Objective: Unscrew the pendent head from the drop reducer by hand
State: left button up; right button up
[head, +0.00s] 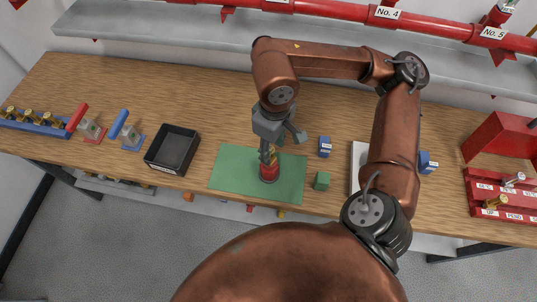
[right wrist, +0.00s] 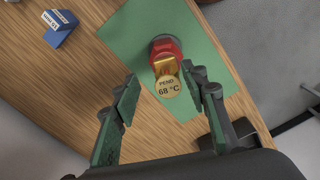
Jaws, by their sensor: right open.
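The drop reducer (head: 268,175) is a short red fitting standing upright on the green mat (head: 228,170). In the right wrist view the reducer (right wrist: 162,44) shows behind the brass pendent head (right wrist: 166,70), which sits on it with a tag reading "PEND 68 °C". In the head view the pendent head (head: 273,153) is partly hidden by the fingers. My right gripper (head: 268,148) points down over the head. In the right wrist view its open fingers (right wrist: 160,82) lie either side of the head, with gaps showing. My left gripper is not in view.
A black tray (head: 173,150) stands left of the mat. A blue rack of brass parts (head: 35,122) is at far left, and a red rack (head: 500,190) at far right. Red pipes (head: 345,10) run behind.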

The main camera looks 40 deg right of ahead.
aim_at(275, 159)
jog(key=r+p, duration=0.1)
jog(key=r, duration=0.3)
jog(key=s+r+p, duration=0.1)
jog(key=r, duration=0.1)
jog(key=shift+r+p, duration=0.2)
jog(key=shift+p, duration=0.15)
jog(key=shift+w+a+f, duration=0.1)
jog(key=shift+w, duration=0.1)
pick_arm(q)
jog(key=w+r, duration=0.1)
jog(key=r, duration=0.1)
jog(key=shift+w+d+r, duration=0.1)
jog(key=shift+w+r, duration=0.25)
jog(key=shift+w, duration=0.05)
pick_arm(e)
jog(key=shift+w+a+f, duration=0.1)
jog(key=shift+f, duration=0.15)
jog(key=shift+c, duration=0.3)
